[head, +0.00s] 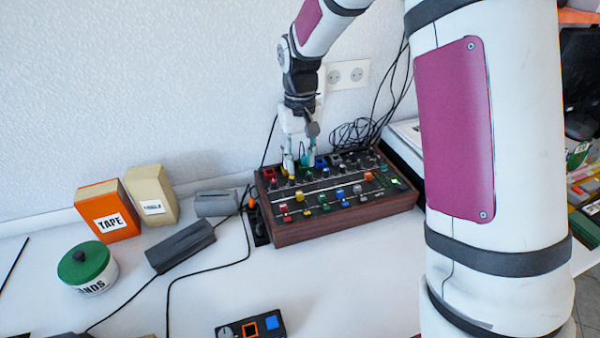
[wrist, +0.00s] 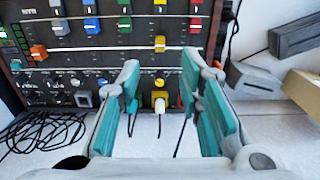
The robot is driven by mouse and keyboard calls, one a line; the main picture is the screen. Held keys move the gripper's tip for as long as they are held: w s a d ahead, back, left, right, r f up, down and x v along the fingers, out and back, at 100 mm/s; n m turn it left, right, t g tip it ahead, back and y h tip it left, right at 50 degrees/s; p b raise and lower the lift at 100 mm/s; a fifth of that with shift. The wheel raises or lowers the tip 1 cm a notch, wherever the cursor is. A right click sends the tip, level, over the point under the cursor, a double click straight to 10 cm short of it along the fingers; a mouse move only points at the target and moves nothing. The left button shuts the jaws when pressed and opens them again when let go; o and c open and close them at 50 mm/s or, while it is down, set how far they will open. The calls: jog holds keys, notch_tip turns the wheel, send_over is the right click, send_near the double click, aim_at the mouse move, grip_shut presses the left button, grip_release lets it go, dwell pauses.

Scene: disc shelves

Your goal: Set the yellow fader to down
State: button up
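The mixer (head: 322,228) is a dark panel in a brown wooden case on the white table. The yellow fader (head: 299,195) has a small yellow cap and sits toward the knob side of its slot. In the wrist view the yellow fader (wrist: 160,44) lies beyond my fingertips, between their lines, and nothing touches it. That view sees the panel from its back edge. A yellow knob (wrist: 160,83) and a pale plug lie between my fingers as seen there. My gripper (wrist: 161,82) is open and empty. In the head view my gripper (head: 297,160) is over the mixer's back left part.
Neighbouring faders include a green one (wrist: 124,24) and a red one (wrist: 195,25). Black cables (head: 358,133) lie behind the mixer. Orange (head: 122,228) and beige boxes, a green-lidded jar (head: 86,265) and dark adapters stand left.

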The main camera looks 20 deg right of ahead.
aim_at(299, 195)
jog(key=shift+r, duration=0.65)
jog(key=shift+d+f, duration=0.1)
jog(key=shift+f, duration=0.05)
grip_shut()
jog(key=w+f+t, duration=0.1)
jog(key=f, duration=0.2)
jog(key=w+f+t, duration=0.1)
jog(key=f, duration=0.3)
jog(key=w+f+t+b, duration=0.1)
jog(key=f, duration=0.2)
jog(key=shift+w+d+f+t, duration=0.25)
jog(key=shift+w+f+t, duration=0.05)
jog(key=shift+t, duration=0.1)
